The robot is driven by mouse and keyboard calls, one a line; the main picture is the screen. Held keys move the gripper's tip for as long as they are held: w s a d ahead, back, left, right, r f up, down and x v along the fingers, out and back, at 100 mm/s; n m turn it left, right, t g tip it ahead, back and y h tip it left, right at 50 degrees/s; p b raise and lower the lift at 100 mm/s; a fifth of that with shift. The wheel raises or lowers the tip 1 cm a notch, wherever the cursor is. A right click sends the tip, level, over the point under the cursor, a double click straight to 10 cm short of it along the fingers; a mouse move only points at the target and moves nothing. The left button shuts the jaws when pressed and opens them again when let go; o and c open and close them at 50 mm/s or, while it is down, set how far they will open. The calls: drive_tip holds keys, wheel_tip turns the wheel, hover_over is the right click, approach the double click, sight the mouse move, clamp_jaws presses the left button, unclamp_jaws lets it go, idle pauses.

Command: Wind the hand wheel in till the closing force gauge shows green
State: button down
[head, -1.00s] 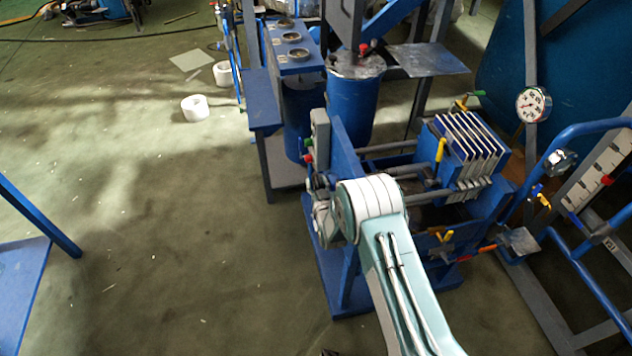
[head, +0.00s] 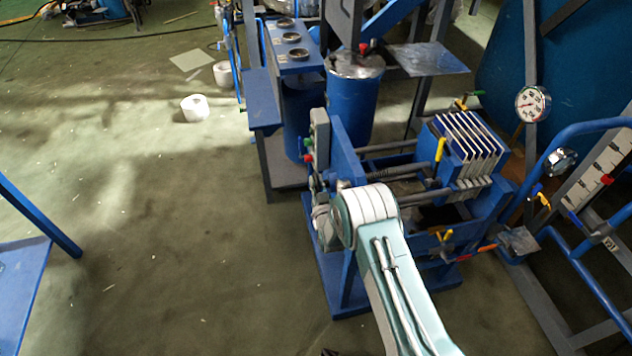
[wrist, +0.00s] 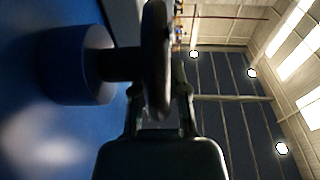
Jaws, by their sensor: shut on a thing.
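The hand wheel (wrist: 156,60) shows edge-on in the wrist view as a dark rim, with a shaft and a round blue hub (wrist: 75,65) to its left. My gripper (wrist: 160,100) is shut on the rim, one finger on each side. In the head view my arm covers the wheel and most of the gripper. The blue press frame (head: 345,150) stands beyond my arm, with rods running to a stack of white-edged plates (head: 468,145). A round white dial (head: 533,104) hangs right of the press; I cannot tell whether it is the closing force gauge, or read any green.
A blue drum (head: 353,105) and a blue stand (head: 295,60) are behind the press. Blue pipe rails (head: 590,130) and a scale board (head: 600,170) crowd the right. White rolls (head: 195,107) lie on the floor. The floor to the left is mostly clear.

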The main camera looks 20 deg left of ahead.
drive_tip(key=shift+t+y, duration=0.3)
drive_tip(key=shift+t, duration=0.1)
drive_tip(key=c, duration=0.6)
unclamp_jaws()
drive_tip(key=shift+c, duration=0.2)
drive_tip(key=v, duration=1.2)
drive_tip(key=shift+a, duration=0.1)
